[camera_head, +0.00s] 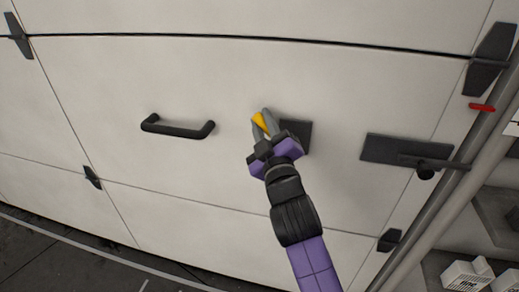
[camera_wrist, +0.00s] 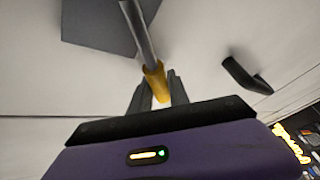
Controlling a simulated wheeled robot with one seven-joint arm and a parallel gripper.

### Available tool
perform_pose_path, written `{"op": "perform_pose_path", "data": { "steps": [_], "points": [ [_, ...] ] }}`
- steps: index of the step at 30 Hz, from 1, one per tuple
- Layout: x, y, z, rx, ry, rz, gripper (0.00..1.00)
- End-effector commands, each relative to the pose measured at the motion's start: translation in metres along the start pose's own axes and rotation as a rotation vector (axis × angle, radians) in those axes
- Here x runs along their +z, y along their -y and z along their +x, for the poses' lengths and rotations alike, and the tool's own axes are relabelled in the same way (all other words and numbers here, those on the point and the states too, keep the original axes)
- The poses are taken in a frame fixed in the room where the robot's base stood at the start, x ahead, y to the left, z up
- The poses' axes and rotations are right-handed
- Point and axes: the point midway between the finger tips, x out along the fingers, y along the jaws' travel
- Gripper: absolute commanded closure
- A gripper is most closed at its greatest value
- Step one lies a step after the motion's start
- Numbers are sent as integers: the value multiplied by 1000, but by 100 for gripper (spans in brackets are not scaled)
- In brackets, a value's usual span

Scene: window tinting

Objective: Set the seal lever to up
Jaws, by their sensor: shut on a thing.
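A yellow-tipped lever (camera_head: 260,122) extends from a dark square plate (camera_head: 299,132) on the pale door panel. In the head view its tip lies left of and slightly above the plate. The wrist view shows its grey metal rod (camera_wrist: 138,30) running from the dark plate (camera_wrist: 95,25) to the yellow grip (camera_wrist: 155,80). My gripper (camera_head: 263,119) is shut on the yellow grip, and the fingers (camera_wrist: 156,95) stand on both sides of it. My gripper hides part of the rod and plate in the head view.
A black bar handle (camera_head: 178,130) sits on the panel to the left. A dark latch plate with a rod (camera_head: 395,150) is at the right, beside a grey post (camera_head: 440,210). A small red handle (camera_head: 482,107) is above it. The panel around the lever is flat and clear.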

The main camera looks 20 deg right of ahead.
Motion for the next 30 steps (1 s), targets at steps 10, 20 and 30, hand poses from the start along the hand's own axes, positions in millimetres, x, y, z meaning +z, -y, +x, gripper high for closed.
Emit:
{"op": "perform_pose_path", "data": {
  "steps": [10,20,30],
  "points": [
    [8,-22,-10,135,-59,251,100],
    [14,-46,-19,252,-108,472,100],
    [20,-64,-25,332,-138,620,100]
  ]
}}
